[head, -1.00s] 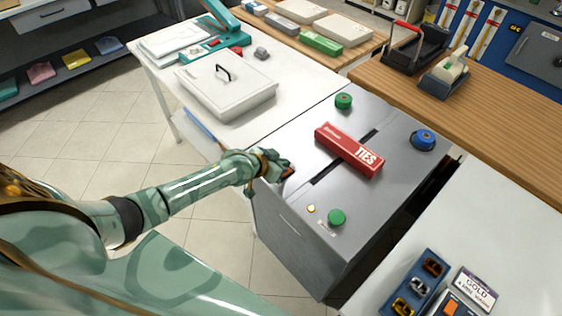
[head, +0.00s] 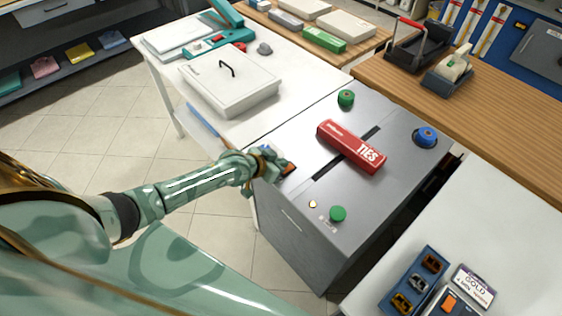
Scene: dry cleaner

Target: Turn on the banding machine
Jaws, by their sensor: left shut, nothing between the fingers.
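The banding machine (head: 300,231) is a grey metal cabinet with a dark slot across its top. A red box marked TIES (head: 352,147) lies over the slot. Green knobs stand at the machine's back (head: 346,98) and front (head: 338,213), and a blue knob (head: 425,137) is at its right. A small red-orange switch (head: 288,168) is at the top's left edge. My left gripper (head: 279,164) is shut and empty right at this switch, partly hiding it; I cannot tell whether they touch. My right gripper is out of view.
A white table (head: 300,77) with a lidded white box (head: 229,80) adjoins the machine's left. Another white table (head: 490,215) holds a blue tray (head: 416,283) of small parts at right. A wooden counter (head: 480,95) runs behind. Tiled floor is open at left.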

